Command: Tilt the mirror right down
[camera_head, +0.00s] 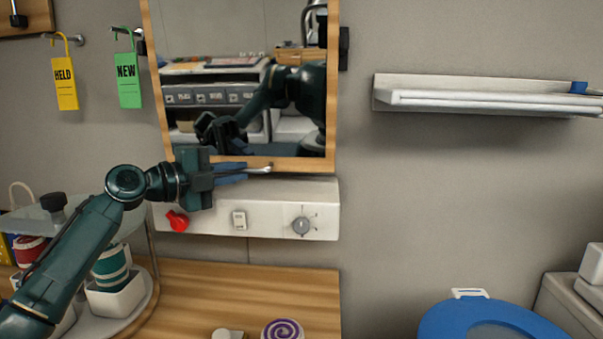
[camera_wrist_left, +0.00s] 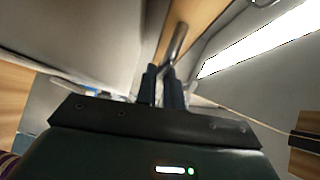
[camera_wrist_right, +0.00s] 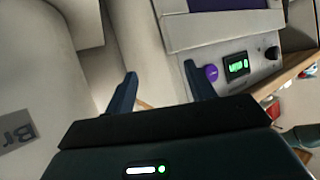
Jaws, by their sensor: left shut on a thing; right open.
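The mirror (camera_head: 331,80) hangs on the wall in the head view, in a light wood frame, and reflects shelves and a dark arm. A short metal handle (camera_head: 262,170) sits at its bottom edge; it also shows in the left wrist view (camera_wrist_left: 179,40). My left gripper (camera_head: 246,172) reaches in from the left and is shut on the handle; its fingers partly hide the lower frame. My right gripper (camera_wrist_right: 160,73) shows only in the right wrist view, open, with nothing between its fingers.
Just below the mirror is a white panel (camera_head: 270,222) with a red knob, switch and dial. Green and yellow tags (camera_head: 128,80) hang at left. A shelf (camera_head: 480,88) juts out at right. A device with a green display (camera_wrist_right: 237,66) is near my right gripper.

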